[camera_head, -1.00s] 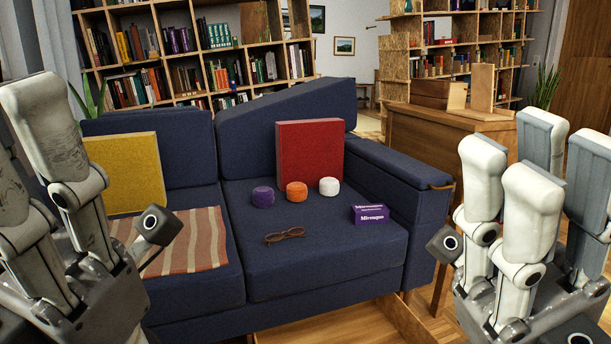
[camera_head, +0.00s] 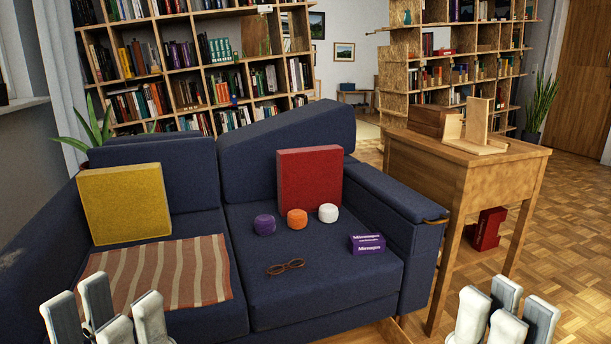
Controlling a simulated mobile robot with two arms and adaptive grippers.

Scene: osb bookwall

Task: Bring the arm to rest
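My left gripper (camera_head: 108,318) shows at the bottom left edge, in front of the sofa and the striped cloth. Its pale fingers point up and stand apart, with nothing between them. My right gripper (camera_head: 497,318) shows at the bottom right edge, over the wooden floor. Its fingers also stand apart and hold nothing. The lower parts of both grippers and both arms are cut off by the frame. Neither gripper appears to touch anything.
A blue sofa (camera_head: 330,292) bears a yellow cushion (camera_head: 125,204), red cushion (camera_head: 309,180), striped cloth (camera_head: 165,272), glasses (camera_head: 286,266), purple box (camera_head: 367,244) and three small round items. A wooden desk (camera_head: 440,165) stands right. Floor (camera_head: 560,225) beyond it is open.

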